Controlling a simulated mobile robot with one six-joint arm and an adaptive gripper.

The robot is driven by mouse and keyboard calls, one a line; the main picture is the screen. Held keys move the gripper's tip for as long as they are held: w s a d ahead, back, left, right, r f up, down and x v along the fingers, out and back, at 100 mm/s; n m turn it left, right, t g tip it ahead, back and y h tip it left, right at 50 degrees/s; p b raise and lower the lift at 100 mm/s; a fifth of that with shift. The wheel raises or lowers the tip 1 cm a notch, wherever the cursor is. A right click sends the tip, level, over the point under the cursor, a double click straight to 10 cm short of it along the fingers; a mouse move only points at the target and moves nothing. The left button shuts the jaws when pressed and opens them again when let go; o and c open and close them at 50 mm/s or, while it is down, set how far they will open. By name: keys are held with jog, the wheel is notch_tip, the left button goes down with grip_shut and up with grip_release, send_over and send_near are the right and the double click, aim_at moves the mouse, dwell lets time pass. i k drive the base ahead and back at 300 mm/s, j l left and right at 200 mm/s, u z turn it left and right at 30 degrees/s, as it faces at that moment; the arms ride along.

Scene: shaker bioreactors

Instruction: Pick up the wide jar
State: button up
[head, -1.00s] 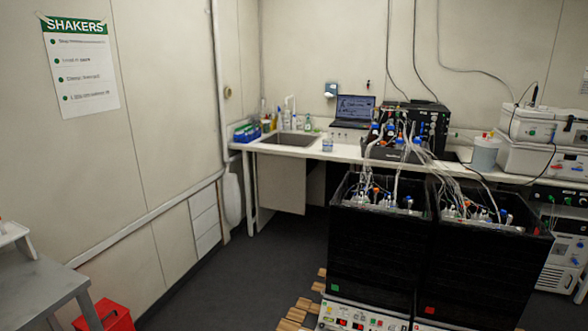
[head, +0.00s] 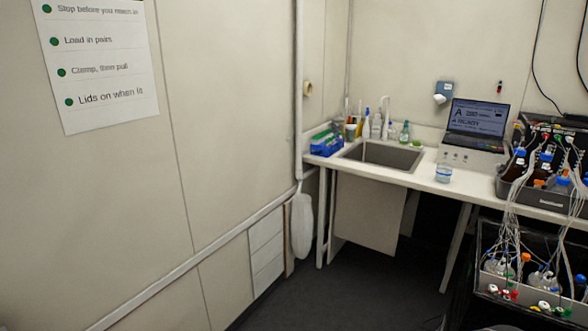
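A short, wide clear jar (head: 443,174) with a blue band near its top stands on the white counter, right of the sink and in front of the laptop. It looks like the wide jar, but it is small in the picture. Nothing touches it that I can see. My gripper is not in view.
The sink (head: 384,154) is left of the jar, with bottles (head: 376,126) behind it. A laptop (head: 476,122) stands behind the jar. Tubed bottles (head: 520,163) and a dark shaker box (head: 488,237) crowd the right. Dark floor (head: 345,297) before the counter looks clear.

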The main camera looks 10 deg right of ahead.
aim_at(443, 173)
jog(key=i+z, duration=0.15)
jog(key=i, duration=0.45)
jog(key=i+z, duration=0.2)
jog(key=i, duration=0.4)
jog(key=i+j+z, duration=0.15)
jog(key=i, duration=0.45)
jog(key=i+j+z, duration=0.15)
jog(key=i, duration=0.45)
jog(key=i+z, duration=0.35)
jog(key=i, duration=0.25)
jog(key=i+z, duration=0.3)
jog(key=i, duration=0.3)
jog(key=i+j+z, duration=0.35)
jog(key=i, duration=0.2)
jog(key=l+u, duration=0.15)
jog(key=i+l, duration=0.05)
jog(key=l, duration=0.05)
